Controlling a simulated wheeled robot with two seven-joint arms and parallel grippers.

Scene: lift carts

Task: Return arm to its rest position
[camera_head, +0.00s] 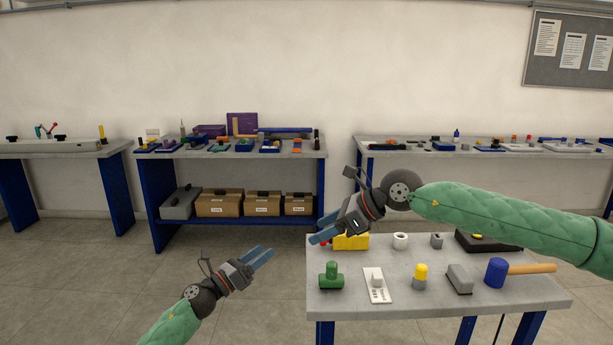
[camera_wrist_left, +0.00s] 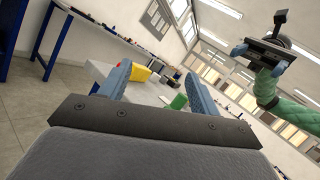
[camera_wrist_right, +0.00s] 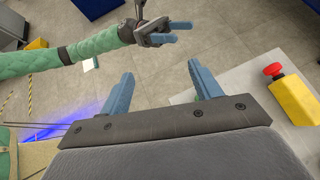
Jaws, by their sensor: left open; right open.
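My left gripper (camera_head: 259,257) is open and empty at the lower middle of the head view, over the floor left of the near table. Its blue fingers stand apart in the left wrist view (camera_wrist_left: 158,88). My right gripper (camera_head: 322,234) is open above the near table's left back corner, its arm reaching across from the right. Its fingers are apart and empty in the right wrist view (camera_wrist_right: 160,85). The right arm also shows in the left wrist view, and the left arm in the right wrist view.
The near table (camera_head: 408,300) holds a yellow box with a red button (camera_head: 351,242), a green part (camera_head: 331,275), a yellow-topped part (camera_head: 420,273), a grey block (camera_head: 459,279) and a blue-headed mallet (camera_head: 497,272). A workbench (camera_head: 230,154) stands behind. The floor (camera_head: 100,280) at left is clear.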

